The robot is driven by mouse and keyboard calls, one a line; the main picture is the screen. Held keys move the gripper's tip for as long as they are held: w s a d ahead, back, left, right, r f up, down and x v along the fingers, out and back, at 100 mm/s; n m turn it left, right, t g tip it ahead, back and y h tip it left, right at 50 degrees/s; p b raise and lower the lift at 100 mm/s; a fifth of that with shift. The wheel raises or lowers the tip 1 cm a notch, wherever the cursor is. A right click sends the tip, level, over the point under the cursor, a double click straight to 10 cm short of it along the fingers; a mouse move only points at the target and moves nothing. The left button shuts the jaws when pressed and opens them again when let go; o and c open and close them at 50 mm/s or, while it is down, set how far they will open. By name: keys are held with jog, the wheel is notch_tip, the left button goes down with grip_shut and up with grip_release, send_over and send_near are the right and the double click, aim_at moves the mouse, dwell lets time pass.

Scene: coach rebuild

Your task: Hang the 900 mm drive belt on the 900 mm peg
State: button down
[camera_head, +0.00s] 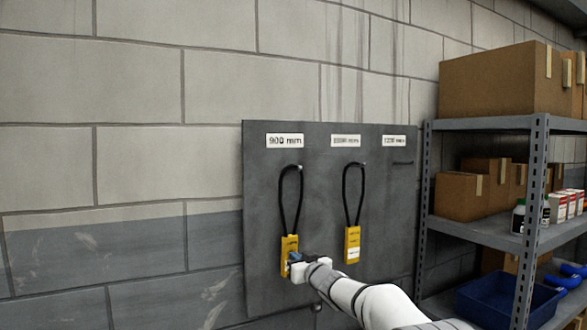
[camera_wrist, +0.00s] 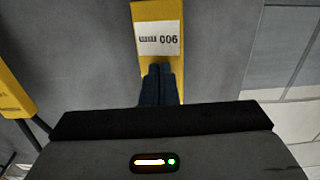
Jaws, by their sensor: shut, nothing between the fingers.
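The 900 mm drive belt (camera_head: 281,199) is a black loop hanging from the peg (camera_head: 298,167) under the "900 mm" label (camera_head: 285,140) on the grey board. My gripper (camera_head: 291,265) is at the lower part of the tag. In the wrist view my gripper (camera_wrist: 160,70) has its dark fingertips together, overlapping the tag's edge in the picture. It is shut and holds nothing. Whether the fingertips touch the tag cannot be told.
A second belt (camera_head: 345,195) with a yellow tag (camera_head: 352,245) hangs from the middle peg. The right peg (camera_head: 403,162) is bare. A metal shelf (camera_head: 480,127) with cardboard boxes (camera_head: 503,82) and a blue bin (camera_head: 500,300) stands at the right. The wall left of the board is clear.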

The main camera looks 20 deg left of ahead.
jog(key=shift+w+a+p, duration=0.25)
jog(key=shift+a+p, duration=0.05)
jog(key=shift+a, duration=0.05)
dwell(0.4)
jog(key=shift+b+v, duration=0.7)
jog(key=shift+v, duration=0.4)
dwell(3.9)
jog(key=b+v, duration=0.3)
jog(key=v, duration=0.6)
jog(key=shift+b, duration=0.35)
dwell(0.4)
jog(key=shift+w, duration=0.1)
